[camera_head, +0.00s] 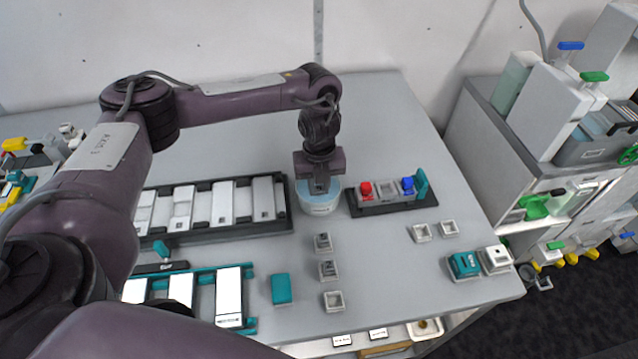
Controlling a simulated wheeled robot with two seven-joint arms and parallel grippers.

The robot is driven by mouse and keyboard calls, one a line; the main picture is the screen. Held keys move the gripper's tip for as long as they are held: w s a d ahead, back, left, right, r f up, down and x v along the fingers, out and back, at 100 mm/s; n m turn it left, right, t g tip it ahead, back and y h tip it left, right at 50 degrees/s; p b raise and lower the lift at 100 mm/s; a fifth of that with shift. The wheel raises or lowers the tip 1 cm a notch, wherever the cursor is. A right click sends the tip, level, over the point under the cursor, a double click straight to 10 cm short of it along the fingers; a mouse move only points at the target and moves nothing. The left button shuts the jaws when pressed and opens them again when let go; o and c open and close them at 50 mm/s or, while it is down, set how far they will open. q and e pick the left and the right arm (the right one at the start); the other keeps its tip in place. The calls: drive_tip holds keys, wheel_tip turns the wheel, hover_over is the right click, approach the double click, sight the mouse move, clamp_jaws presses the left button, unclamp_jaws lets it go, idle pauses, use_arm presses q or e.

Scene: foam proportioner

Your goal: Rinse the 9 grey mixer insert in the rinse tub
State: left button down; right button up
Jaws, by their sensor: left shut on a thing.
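The rinse tub (319,207), a round pale tub with a light blue band, stands on the grey table near the middle of the head view. My left gripper (320,190) points straight down over the tub, with its fingertips at or inside the rim. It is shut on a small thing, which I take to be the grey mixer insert. That thing is hidden by the gripper and the tub wall, so I cannot read its number or tell how deep it sits. My right gripper is out of view.
A black rack with pale cartridges (222,203) stands close left of the tub. A dark tray with red and blue knobs (392,208) is close right. Small grey square pieces (328,270) and a teal block (281,289) lie in front. The table behind is clear.

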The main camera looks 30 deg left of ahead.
use_arm(q)
drive_tip(key=shift+w+a, duration=0.2)
drive_tip(key=shift+w, duration=0.1)
drive_tip(key=shift+w+a+b, duration=0.25)
drive_tip(key=shift+w+b, duration=0.1)
drive_tip(key=shift+b, duration=0.1)
drive_tip(key=shift+s, duration=0.1)
idle(0.6)
drive_tip(key=shift+s+d+p, duration=0.2)
drive_tip(key=shift+p, duration=0.25)
wheel_tip(320, 180, up, 9)
drive_tip(key=p, duration=0.7)
idle(0.6)
